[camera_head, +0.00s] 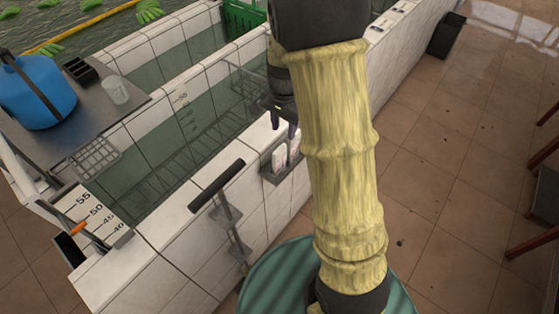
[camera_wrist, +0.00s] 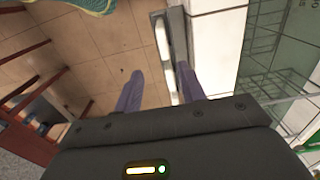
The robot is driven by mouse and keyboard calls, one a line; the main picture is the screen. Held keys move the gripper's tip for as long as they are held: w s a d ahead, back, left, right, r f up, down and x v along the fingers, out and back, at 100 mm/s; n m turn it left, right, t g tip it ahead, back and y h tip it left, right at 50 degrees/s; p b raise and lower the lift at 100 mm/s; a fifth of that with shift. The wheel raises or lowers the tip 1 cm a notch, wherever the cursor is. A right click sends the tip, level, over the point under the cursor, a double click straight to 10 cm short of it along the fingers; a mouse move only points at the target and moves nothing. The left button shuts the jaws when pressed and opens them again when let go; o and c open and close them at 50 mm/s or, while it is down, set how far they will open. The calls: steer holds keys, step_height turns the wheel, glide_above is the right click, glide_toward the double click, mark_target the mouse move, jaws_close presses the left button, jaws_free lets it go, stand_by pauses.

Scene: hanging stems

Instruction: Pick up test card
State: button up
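The test cards (camera_head: 280,158) look like small white cards with faint markings, standing upright in a grey holder (camera_head: 268,174) on the outer face of the tiled tank wall. In the wrist view, white card edges (camera_wrist: 187,68) show in the holder beside the right finger. My gripper (camera_head: 284,126) is just above the holder, fingers pointing down. In the wrist view my gripper (camera_wrist: 158,74) has its two dark fingers well apart, with floor and part of the holder showing between them. Nothing is held. Which card is which cannot be told.
The white tiled tank wall (camera_head: 170,245) carries a black-handled bar (camera_head: 217,185). A wire rack (camera_head: 190,150) sits in the water. A steel table with a blue jug (camera_head: 36,92) and a clear beaker (camera_head: 114,90) stands left. Brown tiled floor (camera_head: 440,160) is open at right.

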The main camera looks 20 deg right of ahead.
mark_target(279, 156)
step_height(279, 156, down, 8)
steer(key=shift+r+p, duration=0.2)
steer(key=shift+p, duration=0.2)
steer(key=shift+a+f, duration=0.1)
steer(key=shift+a+f+p, duration=0.25)
steer(key=shift+f+p, duration=0.15)
steer(key=shift+f, duration=0.9)
steer(key=shift+a+f+p, duration=0.25)
steer(key=shift+f+p, duration=0.1)
steer(key=shift+f, duration=0.9)
steer(key=shift+c, duration=0.4)
jaws_close()
